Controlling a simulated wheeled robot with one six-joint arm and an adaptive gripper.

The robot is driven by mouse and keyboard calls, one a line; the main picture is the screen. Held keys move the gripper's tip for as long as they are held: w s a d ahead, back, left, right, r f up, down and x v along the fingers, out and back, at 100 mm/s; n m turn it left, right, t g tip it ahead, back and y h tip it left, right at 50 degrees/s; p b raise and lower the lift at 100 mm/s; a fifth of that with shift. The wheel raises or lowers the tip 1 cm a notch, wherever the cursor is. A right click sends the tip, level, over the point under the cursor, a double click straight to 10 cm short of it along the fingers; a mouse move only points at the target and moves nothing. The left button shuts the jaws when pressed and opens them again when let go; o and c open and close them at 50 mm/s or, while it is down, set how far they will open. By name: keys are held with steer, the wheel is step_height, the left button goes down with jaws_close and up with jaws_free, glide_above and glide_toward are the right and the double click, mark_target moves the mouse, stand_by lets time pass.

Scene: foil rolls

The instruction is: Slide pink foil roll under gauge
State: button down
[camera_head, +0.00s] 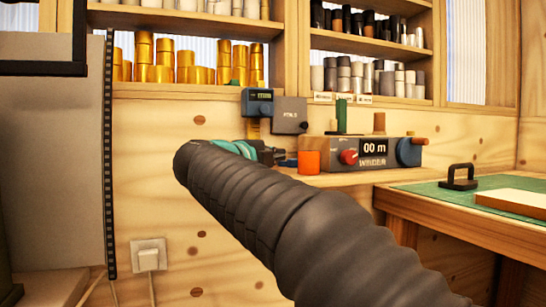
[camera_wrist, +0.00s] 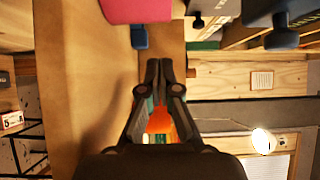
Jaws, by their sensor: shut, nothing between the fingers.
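A pink block-like shape, likely the pink foil roll (camera_wrist: 137,9), shows at the top edge of the wrist view, partly cut off. It lies beyond my fingertips and apart from them. I cannot make it out in the head view, where my arm covers part of the bench. The gauge (camera_head: 257,102), blue with a small display, stands on a yellow post at the back of the bench. My gripper (camera_head: 281,156) is near the foot of that post, mostly behind my arm. In the wrist view my gripper (camera_wrist: 159,66) has its fingers together and empty.
An orange cylinder (camera_head: 309,162) stands just right of my gripper. The grey winder (camera_head: 374,153), with a red knob and "00 m" display, is farther right. A small blue piece (camera_wrist: 139,37) lies near the pink shape. A green-topped table (camera_head: 420,189) is at the right.

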steer(key=v, duration=0.7)
steer(key=shift+s+a, duration=0.1)
steer(key=shift+s, duration=0.15)
steer(key=shift+s+a, duration=0.1)
steer(key=shift+a, duration=0.4)
steer(key=w+a+f+n+t+y, duration=0.25)
steer(key=a+n+t+y, duration=0.25)
steer(key=a+n+y, duration=1.05)
steer(key=s+a+f+n+g+y, duration=0.1)
steer(key=s+f+n+g+y, duration=0.15)
steer(key=f+n+g, duration=0.35)
steer(key=s+a+f+n+g+y, duration=0.1)
steer(key=s+f+n+y, duration=0.1)
steer(key=s+f+n, duration=0.35)
steer(key=s+d+f+n+g+h, duration=0.1)
steer(key=s+d+f+g+h, duration=0.15)
steer(key=s+d+f, duration=0.45)
steer(key=s+d+f+g+h, duration=0.2)
steer(key=s+d+f+g, duration=0.2)
steer(key=d+f, duration=0.65)
steer(key=s+d+f+m+h, duration=0.1)
steer(key=s+d+f+h, duration=0.1)
steer(key=s+d, duration=0.3)
steer(key=s+d+f+m+h+p, duration=0.1)
steer(key=s+d+f, duration=0.3)
steer(key=d, duration=0.6)
steer(key=shift+s+f+h, duration=0.25)
steer(key=shift+s+h, duration=0.4)
steer(key=shift+h, duration=0.1)
